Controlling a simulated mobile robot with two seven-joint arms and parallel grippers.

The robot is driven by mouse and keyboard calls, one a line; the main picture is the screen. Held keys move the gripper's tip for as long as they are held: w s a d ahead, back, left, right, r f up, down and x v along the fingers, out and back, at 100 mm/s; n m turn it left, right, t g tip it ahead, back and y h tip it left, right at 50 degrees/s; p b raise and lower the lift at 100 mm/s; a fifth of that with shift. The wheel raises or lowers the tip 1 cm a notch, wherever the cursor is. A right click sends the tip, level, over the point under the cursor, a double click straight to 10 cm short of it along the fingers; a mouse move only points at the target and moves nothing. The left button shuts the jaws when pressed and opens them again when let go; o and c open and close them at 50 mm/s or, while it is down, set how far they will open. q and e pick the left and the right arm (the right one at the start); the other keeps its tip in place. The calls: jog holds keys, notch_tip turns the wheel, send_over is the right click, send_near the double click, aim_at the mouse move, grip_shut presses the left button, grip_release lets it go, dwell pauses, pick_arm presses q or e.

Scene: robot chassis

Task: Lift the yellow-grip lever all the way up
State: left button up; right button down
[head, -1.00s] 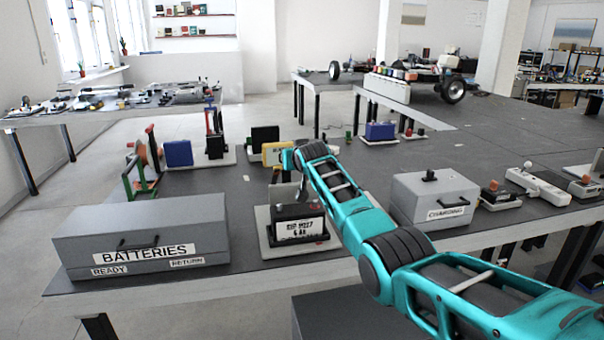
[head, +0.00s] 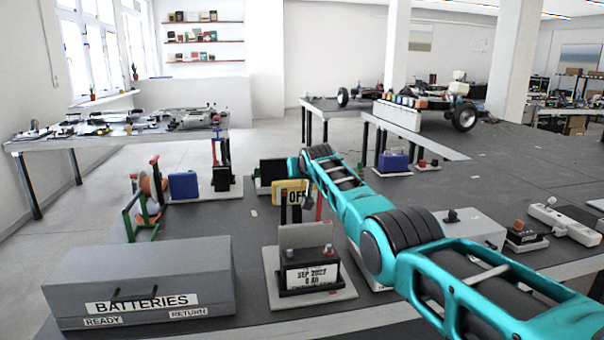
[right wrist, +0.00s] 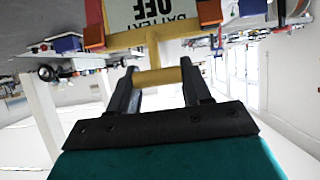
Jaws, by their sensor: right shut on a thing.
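My right gripper (right wrist: 158,88) is shut on the yellow grip (right wrist: 160,77), a short bar between its two dark fingers in the right wrist view. A yellow stem runs from the grip to a yellow-edged plate (right wrist: 165,10) that reads BATTERY OFF upside down. In the head view the yellow OFF plate (head: 291,192) shows just below my teal wrist, which hides the fingers and the grip. How far the lever is raised cannot be told. My left gripper is not in view.
A battery unit (head: 308,276) on a pale base stands in front of the plate. A grey BATTERIES box (head: 140,272) is at left front. A grey box (head: 470,226) is partly behind my arm. Blue and black units (head: 184,186) stand behind left.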

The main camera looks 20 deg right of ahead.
jog(key=shift+f+g, duration=0.3)
jog(key=shift+f, duration=0.35)
jog(key=c, duration=0.9)
grip_release()
jog(key=o, duration=0.3)
jog(key=shift+r, duration=0.1)
jog(key=shift+o, duration=0.2)
jog(key=shift+r, duration=0.2)
